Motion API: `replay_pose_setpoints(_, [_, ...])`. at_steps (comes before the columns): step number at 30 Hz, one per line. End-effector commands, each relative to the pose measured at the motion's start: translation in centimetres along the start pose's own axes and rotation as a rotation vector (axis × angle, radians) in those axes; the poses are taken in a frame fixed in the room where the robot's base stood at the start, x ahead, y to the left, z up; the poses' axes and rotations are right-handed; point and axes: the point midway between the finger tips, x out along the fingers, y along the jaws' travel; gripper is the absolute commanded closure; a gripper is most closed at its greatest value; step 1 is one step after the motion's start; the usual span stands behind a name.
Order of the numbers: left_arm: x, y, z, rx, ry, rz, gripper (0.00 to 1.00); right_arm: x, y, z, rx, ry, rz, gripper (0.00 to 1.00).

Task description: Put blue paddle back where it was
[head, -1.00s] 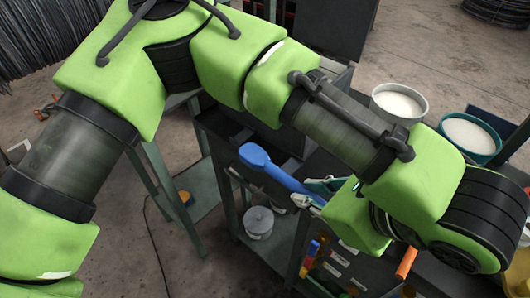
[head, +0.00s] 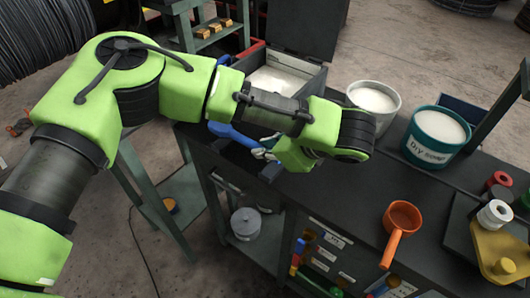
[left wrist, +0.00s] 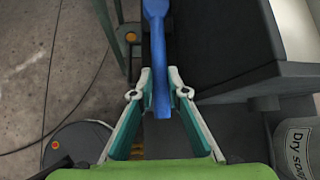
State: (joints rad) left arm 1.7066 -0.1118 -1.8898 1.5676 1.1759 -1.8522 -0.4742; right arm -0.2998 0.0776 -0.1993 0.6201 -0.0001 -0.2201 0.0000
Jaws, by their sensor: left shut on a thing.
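The blue paddle (head: 232,134) is partly hidden behind my left arm in the head view, by the far left edge of the dark bench (head: 330,205). My left gripper (head: 262,150) is shut on its handle. In the left wrist view the blue paddle (left wrist: 157,45) points away from me, its handle between the teal fingers of the left gripper (left wrist: 160,88) and its wider end cut off by the top edge. Whether the paddle touches anything below it cannot be told. My right gripper is not in view.
A grey box of white powder (head: 318,76) stands behind my arm. A white bucket (head: 372,122) and a teal "Dry soap" bucket (head: 432,156) stand right of the gripper. An orange ladle (head: 403,217) lies nearer on the bench. The bench's middle is clear.

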Motion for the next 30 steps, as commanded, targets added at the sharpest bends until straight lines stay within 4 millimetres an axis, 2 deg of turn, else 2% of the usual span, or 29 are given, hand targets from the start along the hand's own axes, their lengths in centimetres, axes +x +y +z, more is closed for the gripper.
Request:
replay_pose_setpoints(8, [2.0, -0.8, -0.7, -0.002, -0.001, 0.001, 1.00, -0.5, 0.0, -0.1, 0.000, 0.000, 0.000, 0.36])
replay_pose_setpoints(14, [3.8, -0.2, -2.7, -0.001, 0.000, -0.001, 1.00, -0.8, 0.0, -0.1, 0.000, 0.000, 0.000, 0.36])
replay_pose_setpoints(29, [4.5, 0.0, -3.4, -0.001, 0.001, 0.000, 1.00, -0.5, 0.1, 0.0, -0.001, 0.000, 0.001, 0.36])
replay_pose_setpoints(30, [4.4, 0.0, -3.3, -0.001, 0.001, 0.000, 0.77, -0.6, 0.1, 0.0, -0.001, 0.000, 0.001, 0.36])
